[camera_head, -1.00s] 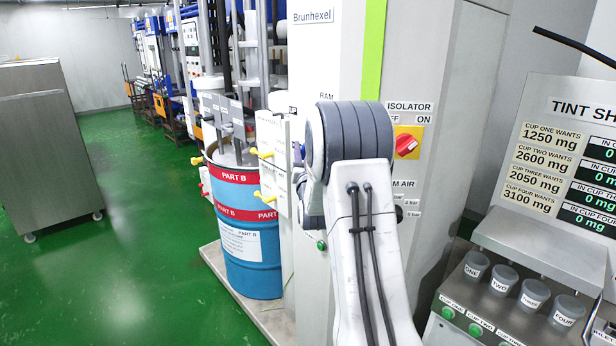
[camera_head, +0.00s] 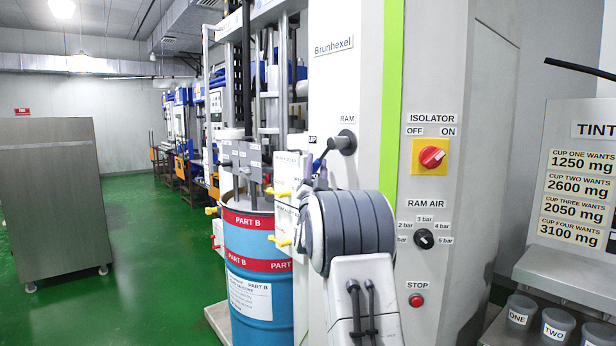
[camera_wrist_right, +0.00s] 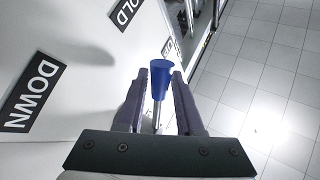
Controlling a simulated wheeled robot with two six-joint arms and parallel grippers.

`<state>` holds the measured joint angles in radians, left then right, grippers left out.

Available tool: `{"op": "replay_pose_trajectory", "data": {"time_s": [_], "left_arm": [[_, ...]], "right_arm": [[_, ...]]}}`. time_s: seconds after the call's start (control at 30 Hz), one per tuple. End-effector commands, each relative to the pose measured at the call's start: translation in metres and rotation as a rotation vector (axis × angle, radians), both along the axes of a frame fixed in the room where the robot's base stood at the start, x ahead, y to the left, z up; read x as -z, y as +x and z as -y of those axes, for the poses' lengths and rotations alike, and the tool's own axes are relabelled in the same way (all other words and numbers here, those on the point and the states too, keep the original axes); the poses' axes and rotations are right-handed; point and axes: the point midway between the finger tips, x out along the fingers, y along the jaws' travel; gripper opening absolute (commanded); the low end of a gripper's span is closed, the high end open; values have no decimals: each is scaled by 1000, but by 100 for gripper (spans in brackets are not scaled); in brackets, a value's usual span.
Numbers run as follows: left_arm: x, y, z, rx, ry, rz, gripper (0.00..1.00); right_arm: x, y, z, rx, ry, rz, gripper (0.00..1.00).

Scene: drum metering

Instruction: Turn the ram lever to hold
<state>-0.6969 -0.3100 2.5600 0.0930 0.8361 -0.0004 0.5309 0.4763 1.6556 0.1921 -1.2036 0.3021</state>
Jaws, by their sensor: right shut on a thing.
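The ram lever (camera_head: 321,160) comes out from a dark hub under the RAM label on the white cabinet. It slants down and left in the head view. My right gripper (camera_wrist_right: 158,88) is shut on the lever. In the head view the right gripper (camera_head: 318,180) is mostly hidden behind my own wrist. A DOWN label (camera_wrist_right: 30,95) and a partly cut HOLD label (camera_wrist_right: 125,12) show on the panel. My left gripper is not in view.
A blue and red Part B drum (camera_head: 255,265) stands left of the cabinet, with yellow-handled valves (camera_head: 279,193) close to my wrist. The red isolator knob (camera_head: 432,157), ram air dial (camera_head: 424,238) and stop button (camera_head: 416,300) are to the right. Cups (camera_head: 557,325) stand at lower right.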

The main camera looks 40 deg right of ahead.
Motion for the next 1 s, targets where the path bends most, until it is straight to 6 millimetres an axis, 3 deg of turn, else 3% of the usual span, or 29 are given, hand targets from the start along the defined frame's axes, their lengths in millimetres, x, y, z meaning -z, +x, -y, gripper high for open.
{"op": "replay_pose_trajectory", "data": {"time_s": [0.4,0.43,0.5,0.83,1.0], "left_arm": [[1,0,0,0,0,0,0],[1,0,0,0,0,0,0],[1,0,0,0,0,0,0],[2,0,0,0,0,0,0],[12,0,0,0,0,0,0]], "right_arm": [[-2,-2,3,4,-2,8,0],[-2,-2,3,4,-2,8,40],[-2,-2,3,4,-2,8,66],[0,-2,2,3,0,6,66],[13,-12,-8,3,0,6,66]]}}
